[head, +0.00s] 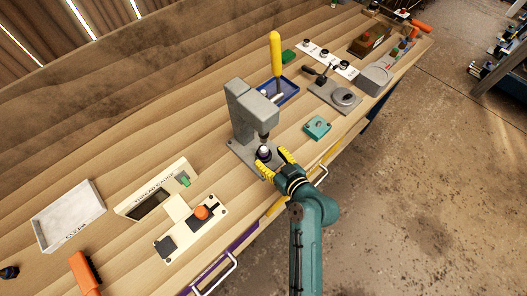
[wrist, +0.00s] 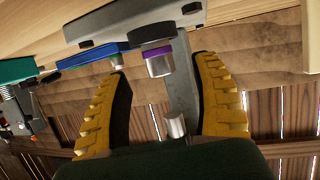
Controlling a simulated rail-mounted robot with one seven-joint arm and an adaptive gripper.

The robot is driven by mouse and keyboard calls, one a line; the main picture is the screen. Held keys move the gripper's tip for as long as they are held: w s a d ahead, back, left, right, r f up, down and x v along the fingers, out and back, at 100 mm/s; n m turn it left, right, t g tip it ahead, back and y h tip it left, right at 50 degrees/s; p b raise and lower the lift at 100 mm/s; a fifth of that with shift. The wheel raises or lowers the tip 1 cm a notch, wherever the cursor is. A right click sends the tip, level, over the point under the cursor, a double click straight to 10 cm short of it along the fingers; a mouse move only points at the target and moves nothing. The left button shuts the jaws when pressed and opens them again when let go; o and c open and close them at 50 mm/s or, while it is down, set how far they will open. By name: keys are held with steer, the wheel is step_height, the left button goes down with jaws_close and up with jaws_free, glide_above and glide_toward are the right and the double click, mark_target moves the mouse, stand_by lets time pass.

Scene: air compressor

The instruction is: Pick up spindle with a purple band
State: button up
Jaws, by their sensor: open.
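The spindle with a purple band (wrist: 158,52) shows in the wrist view as a short silver cylinder at the grey base plate of the press (wrist: 130,28). In the head view its pale top (head: 264,151) shows under the press head. My gripper (head: 275,161) is open at the front of the press, its yellow fingers on either side of the spindle. In the wrist view the spindle lies between the fingertips (wrist: 162,66), with gaps visible on both sides. The press's silver ram (wrist: 176,126) also shows between the fingers.
The grey press (head: 252,110) rises close beyond my gripper, its head overhanging the spindle. A blue tray (head: 290,93) with a yellow-handled tool (head: 276,55) is behind it. A teal block (head: 317,127) is to the right. A thread gauge (head: 160,190) stands left.

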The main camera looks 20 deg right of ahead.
mark_target(266, 154)
steer(key=x, duration=0.4)
steer(key=shift+w+f, duration=0.1)
steer(key=shift+w, duration=0.2)
jaws_close()
